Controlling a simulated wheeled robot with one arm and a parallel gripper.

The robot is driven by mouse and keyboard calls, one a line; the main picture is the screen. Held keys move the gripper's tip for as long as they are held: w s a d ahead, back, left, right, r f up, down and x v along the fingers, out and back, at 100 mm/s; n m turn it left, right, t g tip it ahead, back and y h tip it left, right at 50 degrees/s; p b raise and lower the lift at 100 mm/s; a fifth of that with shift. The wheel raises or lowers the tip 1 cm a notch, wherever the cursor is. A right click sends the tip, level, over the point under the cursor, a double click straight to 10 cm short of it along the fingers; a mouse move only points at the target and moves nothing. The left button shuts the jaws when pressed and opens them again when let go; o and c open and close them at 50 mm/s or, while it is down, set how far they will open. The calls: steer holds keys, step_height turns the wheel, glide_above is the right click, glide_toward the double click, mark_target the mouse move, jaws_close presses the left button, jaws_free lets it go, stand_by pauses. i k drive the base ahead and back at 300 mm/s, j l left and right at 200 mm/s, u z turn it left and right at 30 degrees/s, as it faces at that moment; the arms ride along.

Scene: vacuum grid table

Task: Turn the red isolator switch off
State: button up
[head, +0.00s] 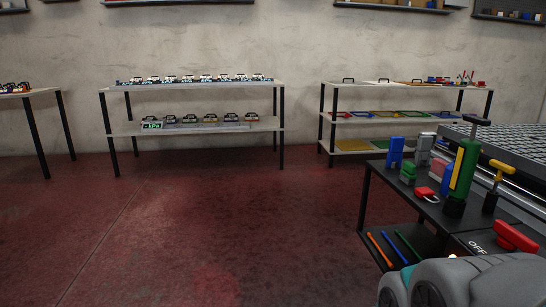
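The red isolator switch (515,237) shows at the lower right. Its red handle lies slantwise on a dark panel, down toward the right edge. White letters "OFF" (478,247) are printed on the panel to its left. Grey rounded links of my arm fill the bottom right corner and hide the panel below the switch. My gripper's fingers are not in view, so I cannot tell where they are relative to the switch.
A black side table (402,178) holds blue, green and grey clamps, a small red item (427,194), a tall green-yellow tool (462,172) and a yellow-handled tool (498,180). A grid table (500,140) stands behind. Red floor (220,220) is open at left, before back-wall shelves.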

mark_target(508, 238)
steer(key=i+j+z, duration=0.1)
steer(key=i+z, duration=0.15)
steer(key=z, duration=0.15)
steer(key=i+j+z, duration=0.15)
steer(key=z, duration=0.3)
steer(key=i+j+z, duration=0.2)
steer(key=z, duration=0.2)
steer(key=i+j+z, duration=0.15)
steer(key=j+z, duration=0.25)
steer(key=i+j+z, duration=0.1)
steer(key=j+z, duration=0.2)
steer(key=z, duration=0.15)
steer(key=j+z, duration=0.35)
steer(key=j, duration=0.2)
steer(key=j+z, duration=0.35)
steer(key=j, duration=0.2)
